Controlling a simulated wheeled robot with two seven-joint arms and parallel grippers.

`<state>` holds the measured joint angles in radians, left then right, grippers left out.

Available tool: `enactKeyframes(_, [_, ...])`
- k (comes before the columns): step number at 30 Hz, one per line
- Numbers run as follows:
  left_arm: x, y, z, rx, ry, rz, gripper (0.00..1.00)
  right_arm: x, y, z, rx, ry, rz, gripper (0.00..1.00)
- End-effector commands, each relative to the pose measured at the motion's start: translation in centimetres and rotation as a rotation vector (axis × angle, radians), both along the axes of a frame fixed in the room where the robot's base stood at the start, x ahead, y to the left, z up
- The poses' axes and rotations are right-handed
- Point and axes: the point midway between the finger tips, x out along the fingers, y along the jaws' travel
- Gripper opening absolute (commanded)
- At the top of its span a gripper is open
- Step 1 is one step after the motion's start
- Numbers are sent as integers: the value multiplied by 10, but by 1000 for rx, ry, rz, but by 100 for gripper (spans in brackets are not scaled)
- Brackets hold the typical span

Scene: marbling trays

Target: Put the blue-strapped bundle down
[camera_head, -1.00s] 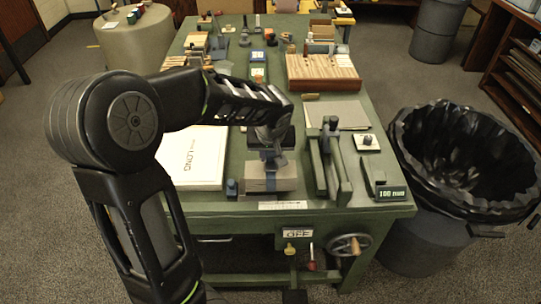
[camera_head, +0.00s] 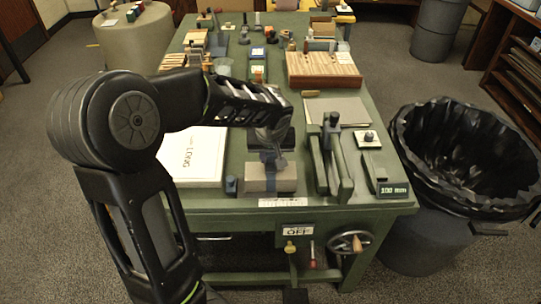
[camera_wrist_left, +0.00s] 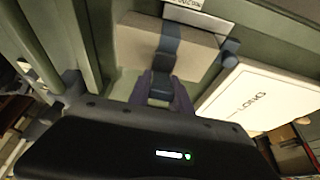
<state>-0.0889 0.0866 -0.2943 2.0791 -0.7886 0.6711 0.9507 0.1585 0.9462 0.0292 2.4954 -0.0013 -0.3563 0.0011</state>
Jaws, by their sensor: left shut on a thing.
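The blue-strapped bundle is a pale grey-brown block (camera_head: 256,179) with a dark blue strap around its middle, at the front of the green bench. It shows in the wrist view (camera_wrist_left: 198,58), lying flat and level. My left gripper (camera_head: 271,157) is above it, shut on the strap at the top. In the wrist view its purplish fingers (camera_wrist_left: 161,88) close on the strap. The bundle appears at bench-top height, but its underside is hidden, so I cannot tell whether it touches. My right gripper is not in view.
A green press-like frame (camera_head: 331,165) stands close to the right. A scale strip (camera_head: 283,202) lies in front. A black-lined bin (camera_head: 465,155) stands right of the bench.

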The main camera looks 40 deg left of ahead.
Motion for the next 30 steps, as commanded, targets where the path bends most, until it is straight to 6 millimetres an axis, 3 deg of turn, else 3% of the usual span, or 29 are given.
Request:
enactKeyframes(8, [0, 0, 1, 0, 0, 0, 46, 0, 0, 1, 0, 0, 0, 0])
enactKeyframes(19, [0, 0, 5, 0, 0, 0, 47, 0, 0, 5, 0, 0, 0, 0])
enactKeyframes(24, [0, 0, 19, 0, 0, 0, 47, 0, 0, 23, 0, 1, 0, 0])
enactKeyframes(26, [-2, -3, 23, -1, -6, -1, 47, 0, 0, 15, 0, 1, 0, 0])
enactKeyframes(30, [-11, -10, 51, -1, -7, -1, 47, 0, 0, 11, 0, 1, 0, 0])
